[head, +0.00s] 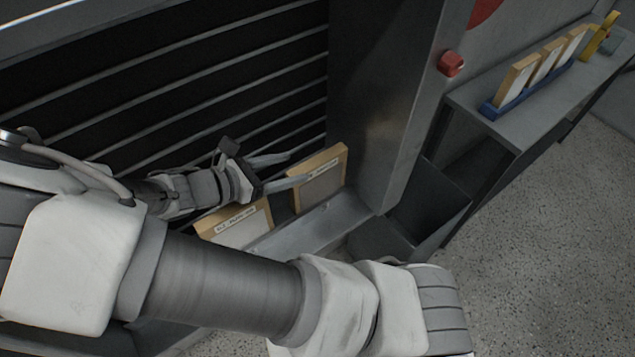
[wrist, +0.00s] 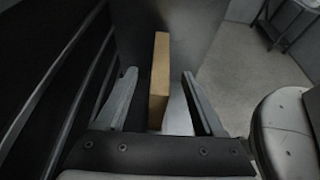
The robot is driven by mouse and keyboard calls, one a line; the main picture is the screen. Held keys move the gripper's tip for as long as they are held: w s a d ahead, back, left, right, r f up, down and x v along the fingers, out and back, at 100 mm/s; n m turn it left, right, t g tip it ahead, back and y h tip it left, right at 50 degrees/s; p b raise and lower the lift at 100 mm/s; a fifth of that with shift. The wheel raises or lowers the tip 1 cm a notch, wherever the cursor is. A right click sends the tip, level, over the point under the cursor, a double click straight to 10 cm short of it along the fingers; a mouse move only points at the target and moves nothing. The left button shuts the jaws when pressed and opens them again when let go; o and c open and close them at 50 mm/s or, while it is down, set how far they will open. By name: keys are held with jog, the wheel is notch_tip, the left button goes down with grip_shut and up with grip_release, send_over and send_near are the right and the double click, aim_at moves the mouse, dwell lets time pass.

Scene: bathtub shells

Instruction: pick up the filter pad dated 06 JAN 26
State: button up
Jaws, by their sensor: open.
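Two tan-framed filter pads stand on a ledge below the black slats. The right pad (head: 322,182) leans by the grey post; its label is partly hidden by my finger and too small to read. The left pad (head: 237,226) is partly hidden by my arm; its label is also too small to read. My gripper (head: 287,172) is open at the right pad, its fingers pointing toward it. In the wrist view, a pad (wrist: 160,70) shows edge-on between the spread fingers (wrist: 158,85). I cannot tell whether either finger touches it.
A grey metal post (head: 385,100) rises just right of the right pad. Black slats (head: 200,70) run behind the gripper. A grey shelf (head: 520,125) at right holds several pads in a blue rack (head: 490,112) and a yellow item (head: 600,38). A red button (head: 451,63) protrudes nearby.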

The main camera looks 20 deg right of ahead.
aim_at(314, 162)
jog(key=x, duration=0.8)
jog(key=shift+d, duration=0.15)
grip_shut()
dwell(1.2)
